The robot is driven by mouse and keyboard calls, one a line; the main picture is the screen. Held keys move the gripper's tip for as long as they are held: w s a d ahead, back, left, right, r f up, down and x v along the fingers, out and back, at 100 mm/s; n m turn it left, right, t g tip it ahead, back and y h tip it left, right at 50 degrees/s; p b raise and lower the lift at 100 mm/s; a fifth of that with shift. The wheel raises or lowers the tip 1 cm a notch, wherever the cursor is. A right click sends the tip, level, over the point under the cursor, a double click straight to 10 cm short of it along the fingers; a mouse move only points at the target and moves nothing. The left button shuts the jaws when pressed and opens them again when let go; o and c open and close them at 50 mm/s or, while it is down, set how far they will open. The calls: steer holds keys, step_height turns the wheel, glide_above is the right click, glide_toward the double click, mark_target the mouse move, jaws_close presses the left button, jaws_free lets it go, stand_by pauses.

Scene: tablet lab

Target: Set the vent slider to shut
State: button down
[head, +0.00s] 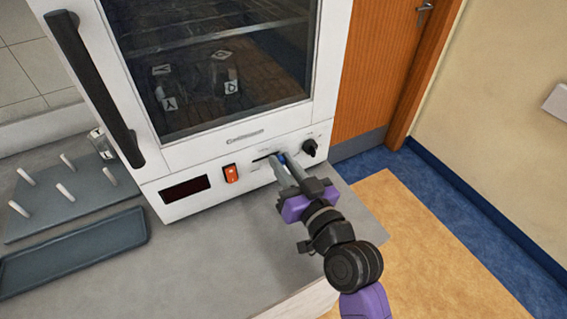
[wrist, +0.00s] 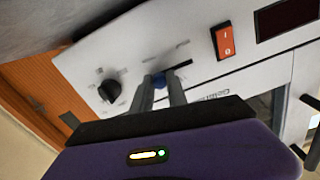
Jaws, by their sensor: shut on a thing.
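The vent slider has a small blue knob (wrist: 160,80) on a dark slot (wrist: 180,66) in the white front panel of the oven. In the head view the slot (head: 264,156) runs between the orange switch and the black dial, and the blue knob (head: 281,158) is at its right end, partly hidden by my fingers. My gripper (head: 281,161) is shut on the blue knob. In the wrist view my gripper (wrist: 163,80) has one finger on each side of the knob. The slot's markings are too small to read.
An orange switch (head: 231,173), a dark display (head: 185,188) and a black dial (head: 309,147) share the panel. The oven door with its black handle (head: 95,88) is above. A pegged rack (head: 95,205) and a grey tray (head: 75,252) lie left on the bench.

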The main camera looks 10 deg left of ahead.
stand_by(0.4)
steer(key=s+a+p, duration=0.2)
steer(key=a+p, duration=0.1)
steer(key=shift+s+a+r, duration=0.1)
steer(key=shift+a, duration=0.05)
steer(key=shift+s+a, duration=0.35)
steer(key=shift+a, duration=0.15)
steer(key=c, duration=1.3)
jaws_free()
